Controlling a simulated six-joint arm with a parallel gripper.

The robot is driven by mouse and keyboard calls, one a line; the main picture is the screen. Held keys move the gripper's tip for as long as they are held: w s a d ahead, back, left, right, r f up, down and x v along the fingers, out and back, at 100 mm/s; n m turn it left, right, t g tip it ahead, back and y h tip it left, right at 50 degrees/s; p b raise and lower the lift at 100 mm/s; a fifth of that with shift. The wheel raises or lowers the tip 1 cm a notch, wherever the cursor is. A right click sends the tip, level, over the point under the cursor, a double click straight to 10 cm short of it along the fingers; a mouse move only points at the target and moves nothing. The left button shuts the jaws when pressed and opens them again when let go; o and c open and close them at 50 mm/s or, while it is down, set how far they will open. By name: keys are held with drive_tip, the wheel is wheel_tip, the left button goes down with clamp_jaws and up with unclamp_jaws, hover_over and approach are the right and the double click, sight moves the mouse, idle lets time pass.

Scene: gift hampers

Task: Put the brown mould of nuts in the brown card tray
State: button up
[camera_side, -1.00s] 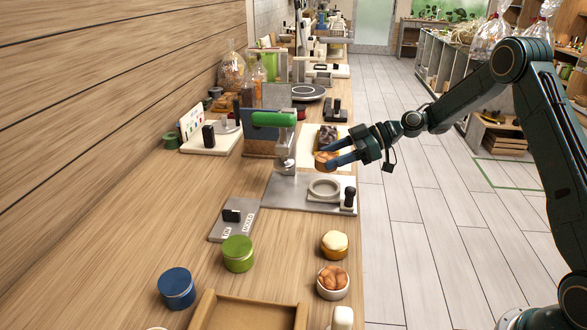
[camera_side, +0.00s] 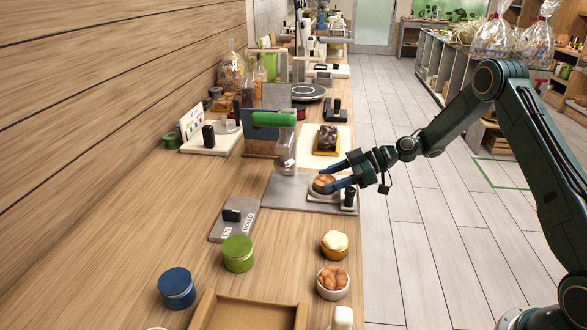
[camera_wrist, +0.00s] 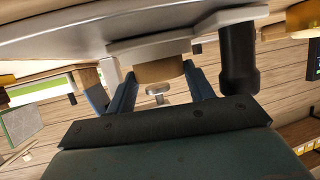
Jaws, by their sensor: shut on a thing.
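The brown mould of nuts (camera_side: 323,184) is held between the two blue fingers of my gripper (camera_side: 331,180). It appears upright, at the pale ring seat of the press on the grey plate. I cannot tell whether it rests in the seat or hangs just above it. In the wrist view its brown side (camera_wrist: 160,71) shows between the fingertips, close to a pale plate. The brown card tray (camera_side: 250,314) is at the near edge of the side view, cut off by the frame, and its visible floor is empty.
A green-handled press (camera_side: 285,150) stands left of the mould, and a black knob (camera_side: 349,197) is close on its right. A white cup of nuts (camera_side: 333,283), a cream-topped pot (camera_side: 334,244), a green tin (camera_side: 238,254) and a blue tin (camera_side: 177,288) stand around the tray.

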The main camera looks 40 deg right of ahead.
drive_tip(key=shift+f, duration=0.2)
drive_tip(key=o, duration=1)
drive_tip(key=v, duration=1.3)
drive_tip(key=shift+s+d+r, duration=0.15)
drive_tip(key=shift+d+r, duration=0.1)
drive_tip(key=shift+r, duration=0.15)
drive_tip(key=shift+a, duration=0.1)
